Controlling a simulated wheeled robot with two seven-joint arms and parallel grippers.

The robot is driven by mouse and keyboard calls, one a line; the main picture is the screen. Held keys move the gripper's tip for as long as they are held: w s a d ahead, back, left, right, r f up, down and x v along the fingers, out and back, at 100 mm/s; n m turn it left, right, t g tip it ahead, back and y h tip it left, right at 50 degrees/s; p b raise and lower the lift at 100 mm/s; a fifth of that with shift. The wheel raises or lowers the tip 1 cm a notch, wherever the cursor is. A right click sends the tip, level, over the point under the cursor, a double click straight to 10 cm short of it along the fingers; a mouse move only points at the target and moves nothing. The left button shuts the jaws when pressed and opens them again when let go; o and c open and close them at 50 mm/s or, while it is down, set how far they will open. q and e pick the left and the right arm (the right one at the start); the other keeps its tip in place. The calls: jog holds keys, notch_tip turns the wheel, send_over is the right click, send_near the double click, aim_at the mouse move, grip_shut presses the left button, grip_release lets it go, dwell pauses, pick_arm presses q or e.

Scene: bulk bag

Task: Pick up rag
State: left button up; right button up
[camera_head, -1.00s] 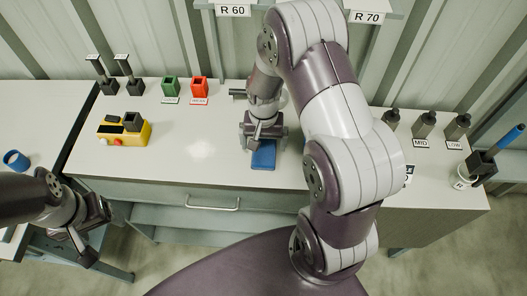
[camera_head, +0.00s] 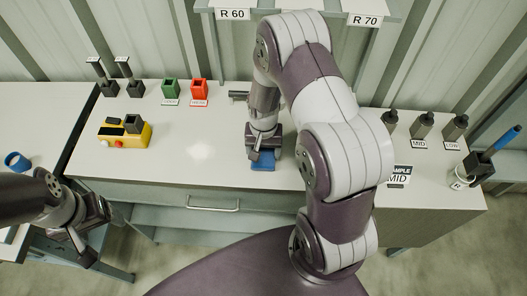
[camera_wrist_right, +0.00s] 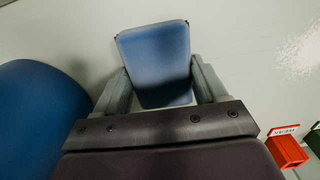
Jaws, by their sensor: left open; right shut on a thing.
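The blue rag (camera_head: 263,166) is a small flat block-like pad at the front middle of the white table. It also shows in the right wrist view (camera_wrist_right: 157,62), between the two fingers. My right gripper (camera_head: 262,156) points down at the rag and is shut on it. In the wrist view the right gripper's fingers (camera_wrist_right: 163,92) press on its two sides. I cannot tell whether the rag touches the table. My left gripper (camera_head: 80,247) is open and empty, low at the left, away from the rag.
A yellow box (camera_head: 125,132) with a red button stands at left on the table. Green (camera_head: 170,88) and red (camera_head: 199,89) holders stand at the back. Several grey bottles stand at right, near a holder with a blue-handled tool (camera_head: 495,144). The table's middle is clear.

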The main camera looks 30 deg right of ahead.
aim_at(263, 152)
jog(key=shift+w+r, duration=0.1)
jog(key=shift+r, duration=0.3)
notch_tip(263, 152, up, 3)
jog(key=shift+f+b, duration=0.15)
jog(key=shift+b, duration=0.35)
jog(key=s+a+r+b, duration=0.1)
jog(key=s+a+r, duration=0.2)
jog(key=s+r, duration=0.4)
jog(key=s, duration=0.4)
jog(key=shift+s+r, duration=0.15)
jog(key=shift+s, duration=0.05)
